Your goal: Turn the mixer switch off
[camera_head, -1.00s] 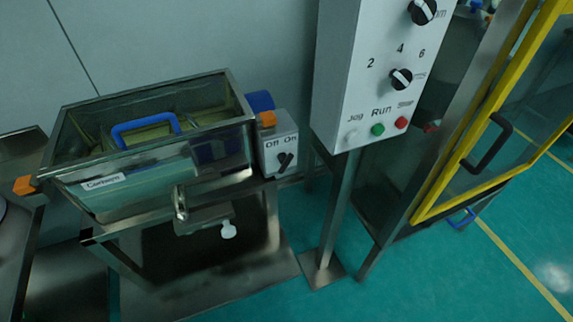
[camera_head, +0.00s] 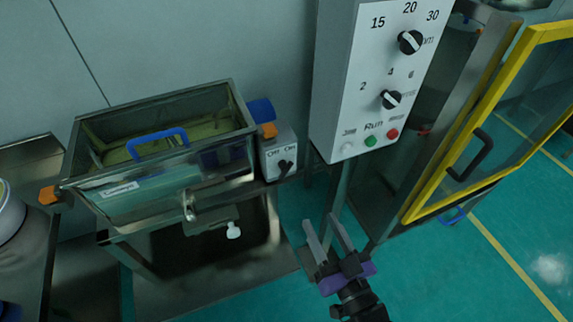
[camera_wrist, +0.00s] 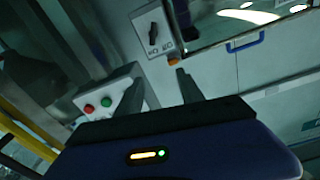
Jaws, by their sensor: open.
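The mixer switch is a black rotary knob (camera_head: 284,169) on a small grey box (camera_head: 273,152) marked Off and On, at the right end of the glass-walled mixer trough (camera_head: 160,165). The knob appears turned toward On. My gripper (camera_head: 328,222) is open and empty, below and to the right of the switch box and apart from it. In the wrist view the fingers (camera_wrist: 158,82) point up toward the switch box, and the knob (camera_wrist: 153,32) shows beyond them.
A control panel (camera_head: 385,75) with dials and buttons stands on a post right of the switch. A yellow-framed door (camera_head: 490,125) stands open farther right.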

